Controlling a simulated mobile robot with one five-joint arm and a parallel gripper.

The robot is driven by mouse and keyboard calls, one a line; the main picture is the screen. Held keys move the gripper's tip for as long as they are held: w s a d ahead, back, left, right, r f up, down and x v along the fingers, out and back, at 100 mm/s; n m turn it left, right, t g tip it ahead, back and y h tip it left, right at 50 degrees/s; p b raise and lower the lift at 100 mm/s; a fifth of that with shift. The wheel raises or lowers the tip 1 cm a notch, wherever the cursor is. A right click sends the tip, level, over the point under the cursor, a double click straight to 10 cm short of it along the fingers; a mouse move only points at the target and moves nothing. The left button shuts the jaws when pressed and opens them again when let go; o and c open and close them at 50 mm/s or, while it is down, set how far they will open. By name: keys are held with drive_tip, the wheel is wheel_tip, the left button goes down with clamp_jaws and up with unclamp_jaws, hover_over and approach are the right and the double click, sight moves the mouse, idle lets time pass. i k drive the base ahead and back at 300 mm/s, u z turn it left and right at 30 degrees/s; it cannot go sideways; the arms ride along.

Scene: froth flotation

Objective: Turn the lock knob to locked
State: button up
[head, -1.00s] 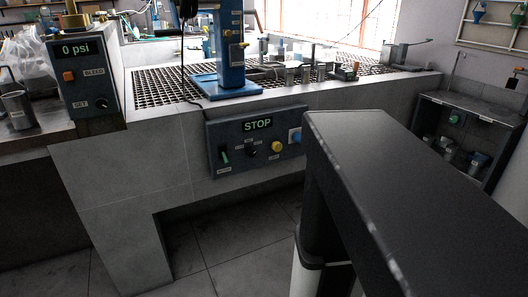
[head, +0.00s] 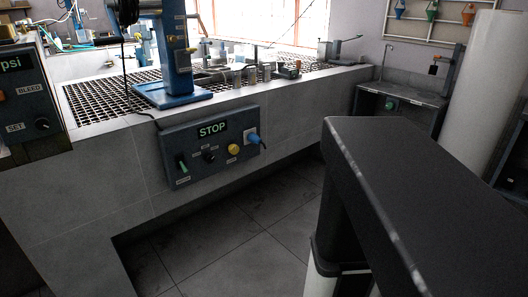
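A blue-grey control panel (head: 212,145) is mounted on the front face of the grey bench. Its green display (head: 212,129) reads STOP. Below the display, from left to right, are a green-tipped switch (head: 183,167), a small black knob (head: 209,156), a yellow knob (head: 234,149) and a blue knob (head: 254,139) on a pale plate. The small labels are too blurred to read, so I cannot tell which knob is the lock knob or how it is set.
A blue stand (head: 172,94) rises from the dark grate (head: 107,100) on the bench. A second panel (head: 27,95) with BLEED and SET controls is at the left. A shelf unit (head: 398,100) and a white column (head: 478,90) stand at the right. The floor (head: 240,225) before the bench is clear.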

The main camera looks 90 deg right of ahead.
sight(233, 150)
drive_tip(key=z, duration=1.35)
drive_tip(key=k, duration=0.55)
drive_tip(key=z, duration=0.1)
drive_tip(key=i, duration=0.55)
drive_tip(key=z, duration=0.1)
